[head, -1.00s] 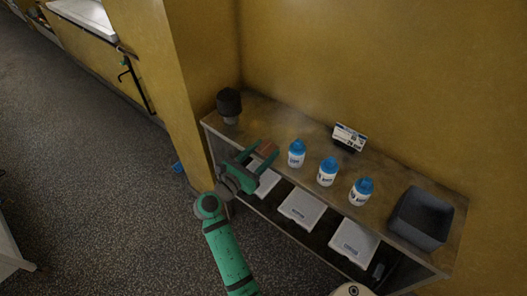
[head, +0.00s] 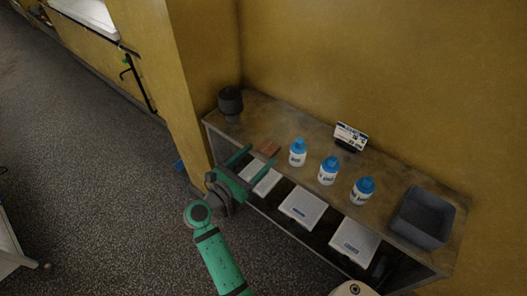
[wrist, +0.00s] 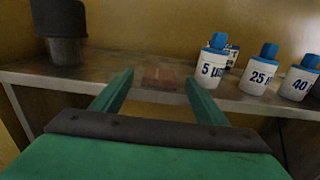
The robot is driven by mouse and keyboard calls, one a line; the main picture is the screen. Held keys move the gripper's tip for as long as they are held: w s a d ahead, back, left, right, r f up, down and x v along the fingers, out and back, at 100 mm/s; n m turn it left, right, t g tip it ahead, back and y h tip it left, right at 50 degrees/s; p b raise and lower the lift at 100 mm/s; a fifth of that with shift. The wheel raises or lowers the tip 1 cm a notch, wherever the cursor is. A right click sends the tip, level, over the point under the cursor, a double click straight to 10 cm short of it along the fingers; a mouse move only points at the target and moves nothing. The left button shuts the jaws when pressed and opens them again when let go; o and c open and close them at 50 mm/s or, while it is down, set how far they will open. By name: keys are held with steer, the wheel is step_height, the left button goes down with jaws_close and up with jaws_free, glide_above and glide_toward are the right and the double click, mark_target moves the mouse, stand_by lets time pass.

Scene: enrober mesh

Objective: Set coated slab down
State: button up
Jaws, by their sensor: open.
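The coated slab (head: 269,147) is a small reddish-brown block lying on the shelf top, left of the bottles. In the wrist view the slab (wrist: 159,78) lies flat beyond and between my fingertips. My gripper (head: 262,156) is green and open, at the front edge of the shelf. Its two fingers (wrist: 158,82) are spread wide with nothing between them, apart from the slab.
Three white bottles with blue caps, one marked 5 (wrist: 213,68), one 25 (wrist: 258,76) and one 40 (wrist: 299,82), stand right of the slab. A dark cylinder (head: 230,101) stands left. A display (head: 350,136) and grey bin (head: 422,217) are right. White lidded boxes (head: 302,207) sit below.

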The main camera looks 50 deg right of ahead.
steer(key=a, duration=0.8)
steer(key=shift+s, duration=0.35)
steer(key=s+a+f+m+t+y, duration=0.3)
steer(key=a+f+t+y, duration=0.55)
steer(key=a+f, duration=0.9)
steer(key=s+a+r+m+t+y, duration=0.2)
steer(key=s+a+m+y, duration=0.2)
steer(key=s, duration=0.5)
steer(key=s+a+r+m+t+y, duration=0.2)
steer(key=s+a+m+y, duration=0.2)
steer(key=s+a+m, duration=0.3)
steer(key=s+a, duration=0.2)
steer(key=shift+s+a+y, duration=0.3)
steer(key=shift+s+y, duration=0.05)
steer(key=shift+s, duration=0.05)
steer(key=s+r+m, duration=0.1)
steer(key=r, duration=0.1)
steer(key=s+r+m+t, duration=0.1)
steer(key=s+r+m, duration=0.2)
steer(key=r+m, duration=0.1)
steer(key=shift+s+d+r+y, duration=0.25)
steer(key=shift+d+y, duration=0.1)
steer(key=shift+y, duration=0.05)
